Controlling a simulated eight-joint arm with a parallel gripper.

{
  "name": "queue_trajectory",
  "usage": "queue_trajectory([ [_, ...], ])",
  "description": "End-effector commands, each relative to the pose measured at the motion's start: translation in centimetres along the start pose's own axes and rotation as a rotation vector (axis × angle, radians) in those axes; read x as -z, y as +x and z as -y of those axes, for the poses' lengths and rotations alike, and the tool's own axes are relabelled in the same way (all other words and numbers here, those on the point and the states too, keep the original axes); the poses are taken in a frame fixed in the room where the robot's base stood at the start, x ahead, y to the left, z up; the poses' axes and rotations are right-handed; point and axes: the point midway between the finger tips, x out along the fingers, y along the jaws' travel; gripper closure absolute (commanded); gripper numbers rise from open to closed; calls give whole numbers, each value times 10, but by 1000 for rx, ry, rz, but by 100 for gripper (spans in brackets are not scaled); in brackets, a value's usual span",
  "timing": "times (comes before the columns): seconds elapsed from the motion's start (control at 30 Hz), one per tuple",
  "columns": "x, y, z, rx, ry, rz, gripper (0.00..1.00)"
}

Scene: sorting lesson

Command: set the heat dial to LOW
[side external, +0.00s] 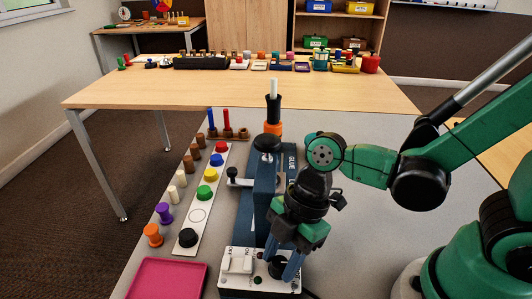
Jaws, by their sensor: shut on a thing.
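The heat dial (278,268) is a dark round knob on the white control panel (258,289) at the bottom centre of the side external view. My gripper (281,268) points down over the panel, with its blue fingers shut on the dial, one on each side. The fingers cover part of the dial. Its pointer and the LOW mark are too small or hidden to read.
A pale rocker switch (237,263) sits left of the dial. A blue glue machine (266,190) stands behind the panel. A white strip with coloured knobs (198,215), several loose pegs and a pink tray (167,279) are to the left.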

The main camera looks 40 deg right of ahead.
Motion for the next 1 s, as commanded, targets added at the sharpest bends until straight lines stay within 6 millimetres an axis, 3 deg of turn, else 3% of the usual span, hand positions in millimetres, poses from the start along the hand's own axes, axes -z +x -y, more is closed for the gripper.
queue_trajectory([
  [0.7,0,0,0,27,-68,1,100],
  [0.73,0,0,0,27,-68,1,52],
  [0.8,0,0,0,27,-68,1,32],
  [1.0,0,0,0,27,-68,1,30],
])
